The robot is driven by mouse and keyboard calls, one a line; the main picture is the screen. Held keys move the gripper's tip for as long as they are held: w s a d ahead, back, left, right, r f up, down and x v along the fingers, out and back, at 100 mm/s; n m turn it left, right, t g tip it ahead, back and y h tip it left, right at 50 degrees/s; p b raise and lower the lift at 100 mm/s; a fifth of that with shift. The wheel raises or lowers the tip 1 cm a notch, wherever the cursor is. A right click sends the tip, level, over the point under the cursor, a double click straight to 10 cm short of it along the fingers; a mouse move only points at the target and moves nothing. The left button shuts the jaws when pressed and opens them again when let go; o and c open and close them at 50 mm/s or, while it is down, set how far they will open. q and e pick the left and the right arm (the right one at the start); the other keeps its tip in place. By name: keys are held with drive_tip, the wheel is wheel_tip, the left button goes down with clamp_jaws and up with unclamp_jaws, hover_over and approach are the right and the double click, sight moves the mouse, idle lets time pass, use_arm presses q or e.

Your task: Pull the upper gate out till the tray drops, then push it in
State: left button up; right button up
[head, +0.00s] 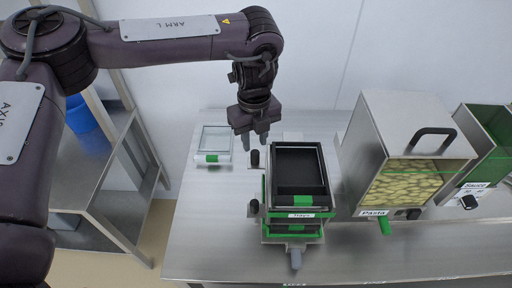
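The tray dispenser (264,192) stands on the steel counter, a frame with green edges and a label reading "Trays". Black trays (318,165) are stacked in its top. Two black knobs stick out on its left side, one farther back (254,158) and one nearer the front (253,208); I cannot tell which belongs to the upper gate. My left gripper (255,141) points down just behind the rear knob, its two fingers apart with nothing between them. It appears not to touch the knob. The space under the stack is mostly hidden. My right gripper is out of view.
A clear-topped tray fixture (213,142) with a green tab sits left of the dispenser. A pasta hopper (395,140) and a sauce hopper (492,135) stand to the right. A grey handle (296,259) sticks out in front. The counter's left front is bare.

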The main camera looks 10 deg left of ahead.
sight(254, 152)
use_arm(q)
drive_tip(key=f, duration=0.2)
drive_tip(key=shift+s+f+p, duration=0.2)
drive_tip(key=shift+f+p, duration=0.15)
drive_tip(key=shift+w+f, duration=0.2)
drive_tip(key=shift+f, duration=1.3)
drive_tip(key=c, duration=0.6)
clamp_jaws()
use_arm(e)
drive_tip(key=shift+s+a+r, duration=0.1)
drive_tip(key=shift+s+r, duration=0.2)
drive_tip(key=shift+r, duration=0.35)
